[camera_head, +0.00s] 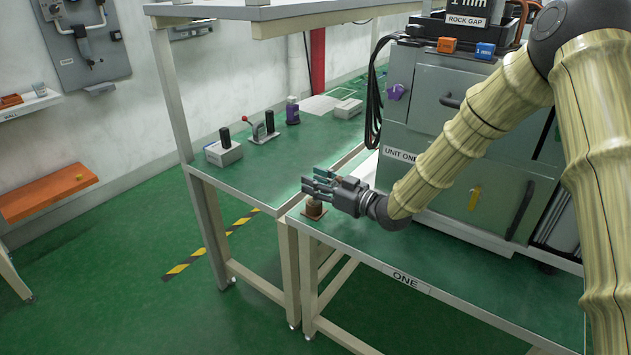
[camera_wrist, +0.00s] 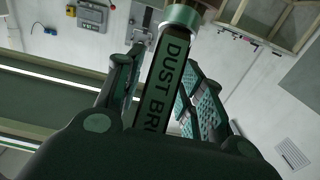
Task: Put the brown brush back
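The brush stands out in the head view as a small brown round piece (camera_head: 315,209) just below my fingers, at the far left corner of the table labelled ONE. In the wrist view its dark handle (camera_wrist: 165,85), lettered "DUST BR…", runs between my fingers, with a metallic ring at the top. My gripper (camera_head: 318,184) points left over that corner, and its fingers lie on both sides of the handle in the wrist view (camera_wrist: 163,75). I cannot tell whether they press on the handle, or whether the brush touches the table.
The green-topped table (camera_head: 400,258) has clear surface right of the gripper. A second bench (camera_head: 262,172) behind holds a grey box with a black knob (camera_head: 223,151), a lever (camera_head: 262,130) and a purple item (camera_head: 292,111). The grey UNIT ONE cabinet (camera_head: 425,125) stands behind my arm. An orange shelf (camera_head: 48,190) hangs left.

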